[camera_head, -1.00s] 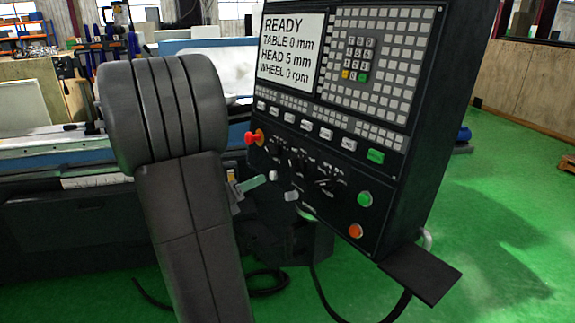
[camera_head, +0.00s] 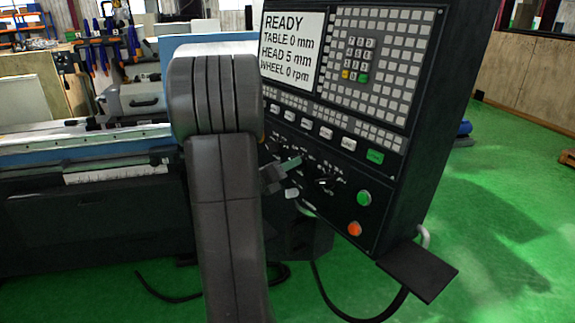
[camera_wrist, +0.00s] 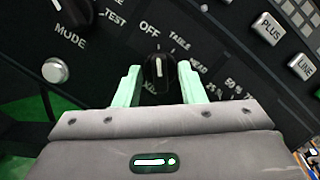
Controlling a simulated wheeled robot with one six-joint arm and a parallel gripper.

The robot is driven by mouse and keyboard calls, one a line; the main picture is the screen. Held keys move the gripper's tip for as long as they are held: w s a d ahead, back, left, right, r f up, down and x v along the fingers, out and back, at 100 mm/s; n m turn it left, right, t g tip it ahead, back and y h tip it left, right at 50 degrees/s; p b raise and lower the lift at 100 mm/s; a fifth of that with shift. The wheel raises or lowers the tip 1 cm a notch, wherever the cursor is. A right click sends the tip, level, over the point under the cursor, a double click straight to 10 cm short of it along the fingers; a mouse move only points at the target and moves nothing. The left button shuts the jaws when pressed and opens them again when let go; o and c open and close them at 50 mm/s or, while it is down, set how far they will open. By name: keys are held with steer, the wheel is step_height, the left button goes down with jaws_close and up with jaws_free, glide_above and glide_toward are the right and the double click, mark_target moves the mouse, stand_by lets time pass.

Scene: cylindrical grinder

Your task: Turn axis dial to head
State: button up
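The axis dial (camera_wrist: 160,72) is a black knob with a white line, between the labels OFF, TABLE and HEAD in the wrist view. Its white line points roughly up, toward the OFF side; I cannot tell the exact tick. My gripper (camera_wrist: 160,88) is open, with one pale green finger on each side of the knob. The right finger looks closer to the knob than the left; contact is not clear. In the head view my gripper (camera_head: 288,168) is at the dial row of the black control panel (camera_head: 405,185), and my arm hides part of that row.
The screen (camera_head: 292,48) reads READY, TABLE 0 mm, HEAD 5 mm, WHEEL 0 rpm. The MODE dial (camera_wrist: 75,12) and a silver button (camera_wrist: 55,70) lie left of the axis dial. PLUS (camera_wrist: 268,29) and LINE (camera_wrist: 304,67) keys are at right. Green (camera_head: 364,198) and orange (camera_head: 354,229) buttons sit lower on the panel.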

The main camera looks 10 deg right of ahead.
steer(key=shift+c, duration=0.3)
jaws_close()
